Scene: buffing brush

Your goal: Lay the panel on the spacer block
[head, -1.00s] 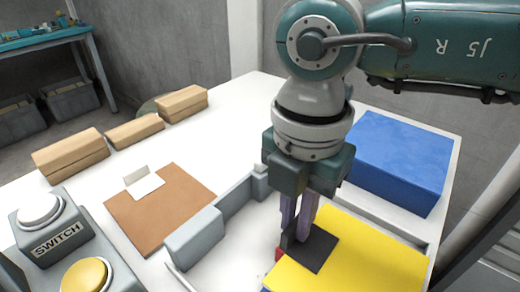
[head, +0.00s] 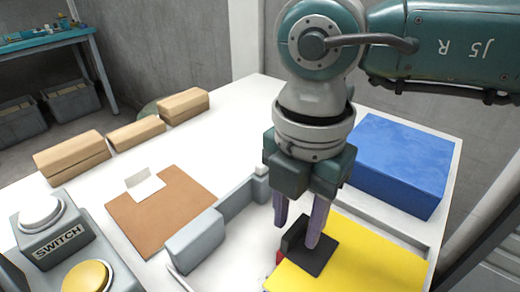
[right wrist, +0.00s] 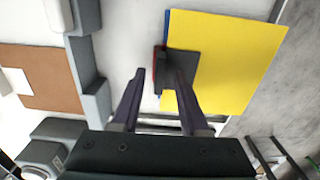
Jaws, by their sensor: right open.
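A flat yellow panel (head: 355,262) with a black angled handle (head: 310,257) lies at the front right of the white table. In the right wrist view, the panel (right wrist: 225,60) shows a thin blue edge (right wrist: 167,28) and a red edge (right wrist: 154,72) at its left side. These look like parts of something beneath it, mostly hidden, so I cannot tell whether it is the spacer block. My right gripper (head: 297,236) is open, its fingers apart on either side of the handle's upright part. My left gripper is not in view.
A big blue block (head: 402,165) stands behind the panel. Grey rails (head: 195,240) stand left of it. A brown board (head: 165,215) with a white bracket, several wooden blocks (head: 72,158) and a switch box (head: 52,232) are further left.

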